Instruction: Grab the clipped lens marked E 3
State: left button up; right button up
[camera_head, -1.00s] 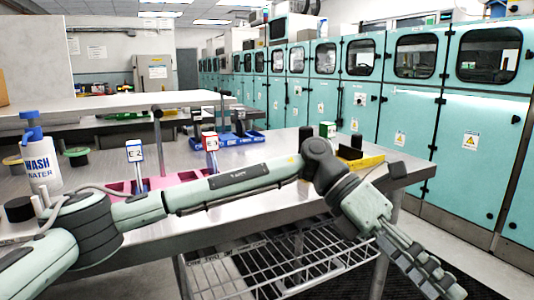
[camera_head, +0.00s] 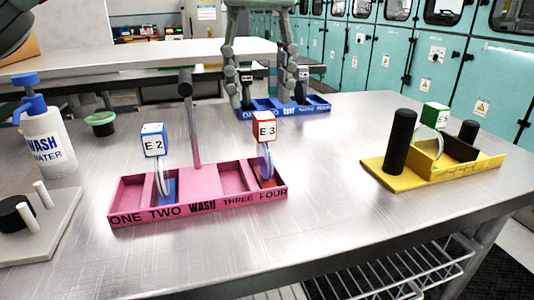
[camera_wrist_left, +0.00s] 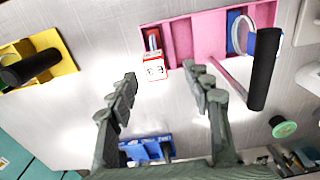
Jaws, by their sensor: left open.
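The lens marked E 3 hangs from a red-and-white clip (camera_head: 264,129) and stands upright in the right-end compartment of the pink tray (camera_head: 198,213), above the word FOUR. In the left wrist view the E 3 clip (camera_wrist_left: 154,68) lies just beyond my fingertips, between their lines. My left gripper (camera_head: 266,92) is open and empty, pointing down over the table behind the pink tray; its fingers (camera_wrist_left: 160,84) are wide apart in the wrist view and apart from the clip. My right gripper is in neither view.
A lens with a blue E 2 clip (camera_head: 153,142) and an upright handle (camera_head: 190,120) stand in the pink tray. A blue tray (camera_head: 285,110) lies behind, below my left gripper. A yellow tray (camera_head: 455,172) with a green clip (camera_head: 434,115) is right; a wash bottle (camera_head: 46,145) is left.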

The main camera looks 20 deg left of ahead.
aim_at(264, 115)
pick_arm(q)
jog(key=shift+w+d+f, duration=0.1)
jog(key=shift+w+f, duration=0.05)
jog(key=shift+f, duration=1.2)
jog(key=shift+w+d+f, duration=0.1)
jog(key=shift+w+f, duration=0.05)
jog(key=shift+f, duration=1.2)
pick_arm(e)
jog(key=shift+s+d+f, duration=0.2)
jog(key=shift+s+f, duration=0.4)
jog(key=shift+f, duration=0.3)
pick_arm(q)
grip_shut()
